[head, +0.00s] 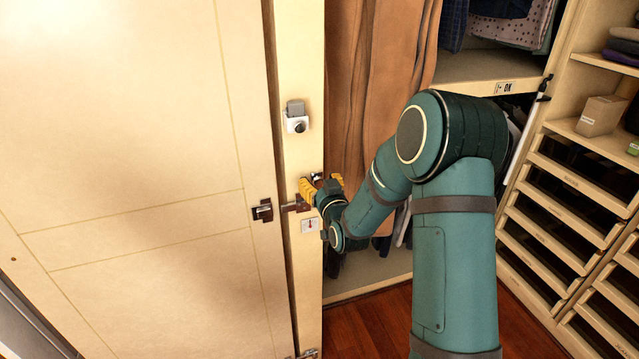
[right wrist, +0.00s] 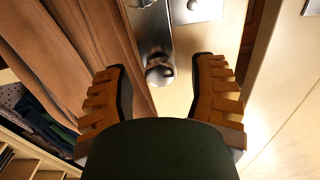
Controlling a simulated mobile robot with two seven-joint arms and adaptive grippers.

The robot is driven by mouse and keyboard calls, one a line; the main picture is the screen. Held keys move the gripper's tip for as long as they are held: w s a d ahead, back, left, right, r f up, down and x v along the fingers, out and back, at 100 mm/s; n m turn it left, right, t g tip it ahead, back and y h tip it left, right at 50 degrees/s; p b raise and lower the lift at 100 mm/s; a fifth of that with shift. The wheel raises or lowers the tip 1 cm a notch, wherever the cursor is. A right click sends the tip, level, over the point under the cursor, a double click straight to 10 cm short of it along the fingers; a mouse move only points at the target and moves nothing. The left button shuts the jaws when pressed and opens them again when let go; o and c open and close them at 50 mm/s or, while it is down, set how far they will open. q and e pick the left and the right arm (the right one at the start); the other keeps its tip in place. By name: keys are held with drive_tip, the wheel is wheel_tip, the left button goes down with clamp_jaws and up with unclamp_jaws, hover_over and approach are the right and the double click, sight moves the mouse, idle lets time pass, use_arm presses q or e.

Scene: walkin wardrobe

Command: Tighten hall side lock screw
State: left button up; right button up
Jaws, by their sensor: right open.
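My right gripper (head: 321,186) is open at the edge of the pale door post (head: 308,270) in the head view. In the right wrist view its two orange, ribbed fingers (right wrist: 160,65) stand wide apart. A rounded shiny metal knob (right wrist: 160,75) shows in the gap between them, and neither finger visibly touches it. Metal plates (right wrist: 194,10) lie beyond it. A dark lock fitting (head: 262,210) sits on the door's edge, with a brownish latch piece (head: 297,205) on the post beside the gripper. I cannot make out the lock screw itself. My left gripper is not in view.
A large cream door (head: 130,150) fills the left. A white device (head: 297,122) and a small white plate (head: 310,226) are on the post. A brown curtain (head: 375,80) hangs behind the gripper. Drawers (head: 565,195) and shelves stand at right; wooden floor lies below.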

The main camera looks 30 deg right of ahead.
clamp_jaws()
drive_tip(key=shift+b, duration=0.35)
drive_tip(key=shift+m, duration=0.3)
